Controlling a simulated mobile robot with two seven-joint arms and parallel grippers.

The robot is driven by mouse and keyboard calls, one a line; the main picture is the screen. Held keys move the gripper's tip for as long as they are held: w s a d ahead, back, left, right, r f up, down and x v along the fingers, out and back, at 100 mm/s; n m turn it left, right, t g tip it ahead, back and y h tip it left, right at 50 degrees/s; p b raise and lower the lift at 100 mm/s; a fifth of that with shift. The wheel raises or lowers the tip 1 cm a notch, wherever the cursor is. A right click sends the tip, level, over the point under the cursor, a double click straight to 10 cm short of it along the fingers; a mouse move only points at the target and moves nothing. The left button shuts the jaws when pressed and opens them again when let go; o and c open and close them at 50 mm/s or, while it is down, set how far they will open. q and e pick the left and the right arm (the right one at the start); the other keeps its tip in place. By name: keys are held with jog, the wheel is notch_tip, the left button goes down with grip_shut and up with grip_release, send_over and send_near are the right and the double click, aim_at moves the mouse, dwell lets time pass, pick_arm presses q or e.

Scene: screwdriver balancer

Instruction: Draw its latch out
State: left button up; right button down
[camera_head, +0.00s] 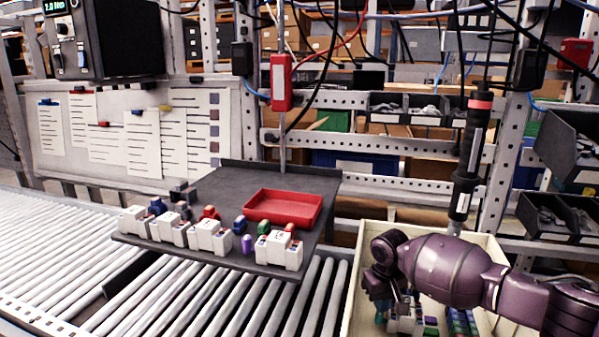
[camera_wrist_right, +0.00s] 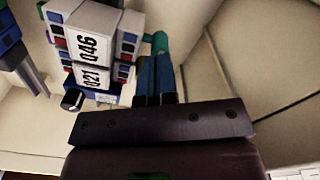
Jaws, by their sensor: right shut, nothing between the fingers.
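My right gripper (camera_head: 386,306) reaches down into the cream bin (camera_head: 352,290) at the lower right. In the right wrist view its two fingers (camera_wrist_right: 155,80) are together, with nothing seen between them. White modules (camera_wrist_right: 92,45) marked 046 and 021 lie just left of the fingers, with red, blue and black side pieces. A small black knob (camera_wrist_right: 72,99) sticks out by a blue part below them. I cannot tell which part is the latch, nor whether the fingers touch the modules. My left gripper is not in view.
A dark tray table (camera_head: 228,185) holds a red tray (camera_head: 284,208) and several white modules (camera_head: 209,237) beside the roller conveyor (camera_head: 180,300). A black screwdriver (camera_head: 468,160) hangs above the bin, close to my right arm. The bin's walls surround the gripper.

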jog(key=shift+s+f, duration=0.1)
jog(key=shift+f, duration=0.75)
dwell(1.4)
jog(key=shift+r, duration=0.15)
jog(key=shift+a+r+p, duration=0.1)
jog(key=shift+r+p, duration=0.7)
jog(key=shift+r, duration=0.7)
